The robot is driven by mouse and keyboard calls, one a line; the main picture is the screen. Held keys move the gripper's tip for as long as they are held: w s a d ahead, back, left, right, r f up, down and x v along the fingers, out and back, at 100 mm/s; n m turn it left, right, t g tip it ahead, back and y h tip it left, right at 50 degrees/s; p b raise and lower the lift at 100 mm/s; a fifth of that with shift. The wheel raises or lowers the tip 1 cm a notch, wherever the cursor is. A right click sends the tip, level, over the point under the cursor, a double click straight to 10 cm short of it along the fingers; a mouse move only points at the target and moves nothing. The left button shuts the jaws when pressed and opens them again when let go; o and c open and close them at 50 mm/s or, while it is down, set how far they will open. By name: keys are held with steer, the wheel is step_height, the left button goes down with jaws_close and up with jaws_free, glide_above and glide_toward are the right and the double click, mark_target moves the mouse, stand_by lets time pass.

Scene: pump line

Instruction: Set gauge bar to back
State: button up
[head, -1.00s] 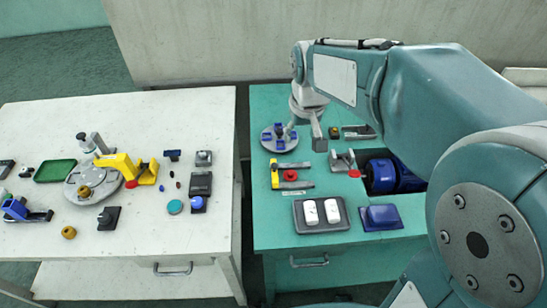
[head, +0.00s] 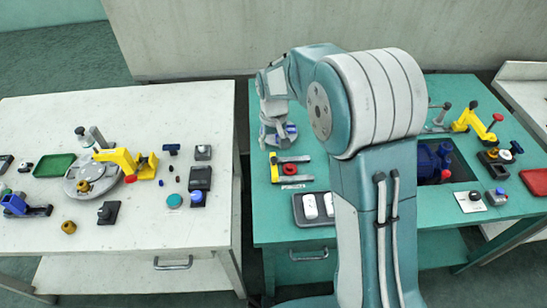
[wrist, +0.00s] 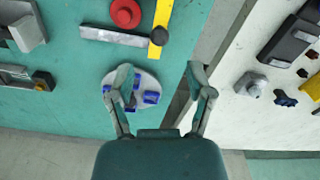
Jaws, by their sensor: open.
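No part carries a readable gauge label. A yellow bar (head: 274,168) with a dark end lies near the left edge of the green table, beside a red round knob (head: 290,169). In the wrist view the yellow bar (wrist: 161,25) ends in a dark round knob and meets a grey bar (wrist: 115,37); the red knob (wrist: 125,13) is beside them. My gripper (wrist: 161,72) is open and empty. Its left finger overlaps a round grey plate with blue blocks (wrist: 150,98); contact cannot be told. In the head view my gripper (head: 274,135) is over the table's back left corner, its fingers partly unclear.
A dark tray with white pieces (head: 311,208) is near the front. My arm hides the middle of the green table. A yellow clamp (head: 470,122) and red tray (head: 536,182) are at the right. A gap separates the white table (head: 120,235) at the left.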

mark_target(274, 157)
step_height(274, 157, down, 7)
steer(key=shift+r, duration=0.1)
steer(key=shift+c, duration=0.3)
jaws_close()
